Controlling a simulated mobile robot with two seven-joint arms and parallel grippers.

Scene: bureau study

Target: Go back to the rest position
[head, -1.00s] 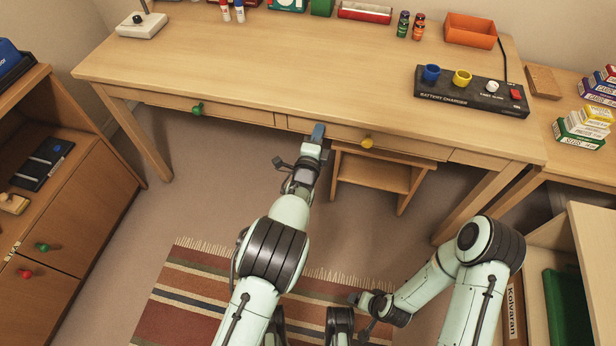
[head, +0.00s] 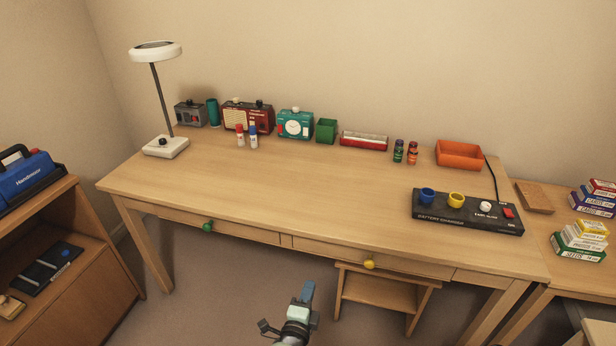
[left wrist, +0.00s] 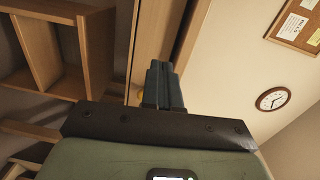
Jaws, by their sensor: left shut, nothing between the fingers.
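My left gripper (head: 306,293) shows at the bottom of the head view, in front of the desk (head: 300,185) and below its drawer edge. Its fingers are together with nothing between them. In the left wrist view the shut fingers (left wrist: 164,85) point toward the desk's wooden front, with the yellow drawer knob partly hidden behind them. The yellow knob (head: 369,263) is to the right of the gripper in the head view. Both drawers look closed. My right gripper is out of view.
On the desk stand a lamp (head: 165,147), a battery charger (head: 467,212) with cups, an orange tray (head: 459,155) and several small items along the back. A wooden stool (head: 385,290) is under the desk. A shelf unit (head: 75,265) stands at left. Floor between is clear.

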